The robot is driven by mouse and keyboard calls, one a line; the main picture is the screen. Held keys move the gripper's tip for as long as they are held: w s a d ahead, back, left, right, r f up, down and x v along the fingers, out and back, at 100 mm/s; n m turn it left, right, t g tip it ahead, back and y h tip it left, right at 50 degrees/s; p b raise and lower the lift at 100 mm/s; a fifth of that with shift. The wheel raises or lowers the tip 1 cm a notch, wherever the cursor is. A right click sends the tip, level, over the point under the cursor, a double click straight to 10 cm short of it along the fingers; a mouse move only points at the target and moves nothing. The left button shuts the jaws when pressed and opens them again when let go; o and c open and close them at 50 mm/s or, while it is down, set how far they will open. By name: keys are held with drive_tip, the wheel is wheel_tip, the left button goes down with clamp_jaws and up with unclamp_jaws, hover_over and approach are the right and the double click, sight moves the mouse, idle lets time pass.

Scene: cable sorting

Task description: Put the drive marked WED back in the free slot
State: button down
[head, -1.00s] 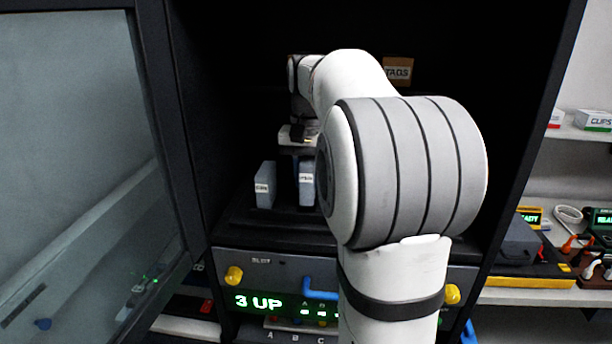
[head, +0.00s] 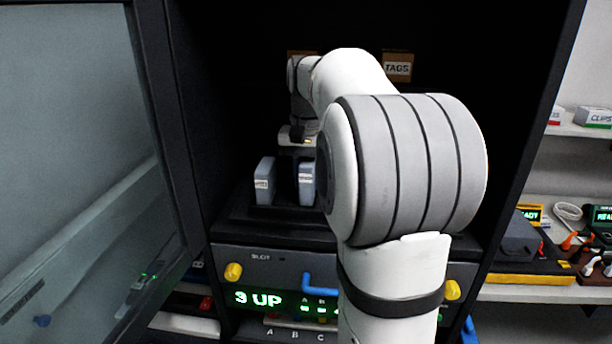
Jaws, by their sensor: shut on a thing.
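My gripper (head: 296,152) is inside the dark cabinet, pointing down, partly hidden by my own arm. It is shut on a pale blue-grey drive (head: 306,186) with a white label. The drive is upright over the dark bay on top of the unit; the label is too small to read. Whether its lower end is in a slot cannot be told. Another upright pale drive (head: 265,182) with a white label stands to the left, apart from it. The free slot cannot be made out, and my arm hides the right part of the bay.
The unit's front panel (head: 222,258) has yellow knobs, a blue handle and a green display (head: 258,299) reading "3 UP". A TAGS box (head: 398,66) is at the back. A glass door (head: 75,150) stands at left; shelves with other gear (head: 525,296) are at right.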

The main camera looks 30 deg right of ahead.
drive_tip(key=shift+f+b, duration=0.4)
drive_tip(key=shift+f, duration=0.45)
idle(1.0)
drive_tip(key=c, duration=0.6)
unclamp_jaws()
drive_tip(key=shift+s, duration=0.1)
drive_tip(key=shift+r+p, duration=3.15)
drive_tip(key=shift+r, duration=0.35)
